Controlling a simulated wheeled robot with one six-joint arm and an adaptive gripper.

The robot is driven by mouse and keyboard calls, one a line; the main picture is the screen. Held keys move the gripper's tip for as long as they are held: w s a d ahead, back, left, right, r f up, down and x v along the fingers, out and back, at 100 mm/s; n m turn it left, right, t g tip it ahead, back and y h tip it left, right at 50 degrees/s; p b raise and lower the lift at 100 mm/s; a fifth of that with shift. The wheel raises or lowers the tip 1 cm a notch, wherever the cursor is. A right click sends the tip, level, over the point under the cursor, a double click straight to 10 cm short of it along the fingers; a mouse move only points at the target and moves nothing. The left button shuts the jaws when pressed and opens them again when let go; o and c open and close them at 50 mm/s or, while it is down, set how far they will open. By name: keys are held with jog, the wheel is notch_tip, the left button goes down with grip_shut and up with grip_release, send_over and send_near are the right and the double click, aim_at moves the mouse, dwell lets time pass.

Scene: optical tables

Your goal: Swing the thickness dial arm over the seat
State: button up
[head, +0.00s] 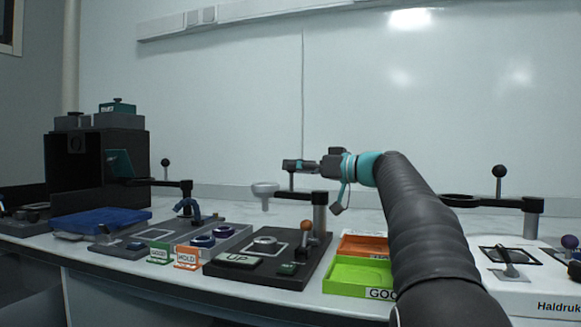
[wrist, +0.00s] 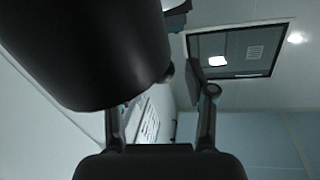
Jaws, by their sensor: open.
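The dark station marked UP (head: 238,259) stands mid-table in the head view. Its post (head: 320,213) carries a black swing arm (head: 296,197) reaching left to a pale round dial (head: 265,188). The ringed seat (head: 265,242) lies lower on the station. The dial appears above it in the picture, but I cannot tell whether they line up in depth. A thin upright handle rises from the arm, and its top is hidden by my gripper (head: 292,165). My gripper is open and points left. In the wrist view its fingers (wrist: 160,105) are apart; a large dark shape covers the upper left.
An orange tray (head: 365,243) and a green tray (head: 358,277) sit right of the station, partly behind my arm. A small orange-topped lever (head: 306,226) stands on the station. Another swing-arm station (head: 520,275) is at right. A dark cabinet (head: 95,165) stands left.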

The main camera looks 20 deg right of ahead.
jog(key=shift+x, duration=0.9)
grip_shut()
